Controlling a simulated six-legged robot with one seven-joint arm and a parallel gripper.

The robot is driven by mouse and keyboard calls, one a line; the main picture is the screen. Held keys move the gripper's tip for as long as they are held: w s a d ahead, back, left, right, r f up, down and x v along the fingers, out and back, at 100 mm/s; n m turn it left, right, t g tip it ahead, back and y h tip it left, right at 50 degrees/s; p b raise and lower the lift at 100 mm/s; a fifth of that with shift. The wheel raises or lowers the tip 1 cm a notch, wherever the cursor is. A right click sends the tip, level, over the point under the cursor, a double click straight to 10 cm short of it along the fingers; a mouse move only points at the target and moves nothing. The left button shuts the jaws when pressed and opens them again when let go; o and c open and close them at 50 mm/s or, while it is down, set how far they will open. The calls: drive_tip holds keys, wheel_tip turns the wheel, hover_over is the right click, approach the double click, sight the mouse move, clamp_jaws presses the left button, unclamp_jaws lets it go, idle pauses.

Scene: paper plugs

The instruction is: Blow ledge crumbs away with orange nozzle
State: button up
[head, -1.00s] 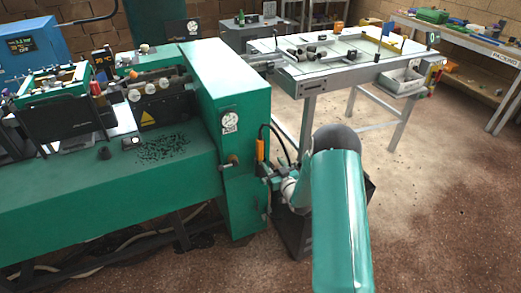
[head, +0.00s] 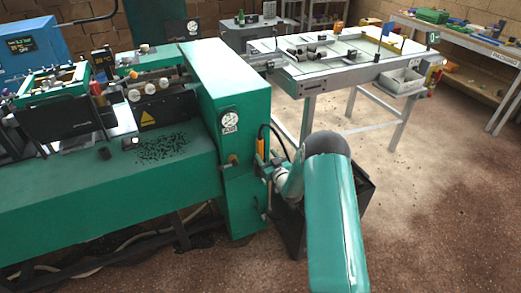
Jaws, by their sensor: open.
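Dark crumbs (head: 160,148) lie scattered on the green ledge (head: 90,196) of the machine, in front of the panel with the yellow warning triangle. The orange nozzle (head: 261,141) hangs upright on the right side of the machine's green housing, with a black hose looping beside it. My gripper (head: 264,164) is open, small in view, close by the lower end of the nozzle. My own arm partly covers that area, and I cannot tell whether the fingers touch the nozzle.
A dark bin (head: 367,189) stands on the floor behind my arm. A grey table (head: 340,72) with parts stands behind.

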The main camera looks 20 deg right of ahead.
sight(262, 149)
drive_tip(key=shift+w, duration=0.1)
drive_tip(key=shift+w+a, duration=0.15)
drive_tip(key=shift+w, duration=0.8)
drive_tip(key=shift+w+a, duration=0.1)
drive_tip(key=shift+w, duration=0.8)
drive_tip(key=c, duration=1.1)
drive_tip(key=shift+o, duration=0.2)
wheel_tip(262, 149, up, 10)
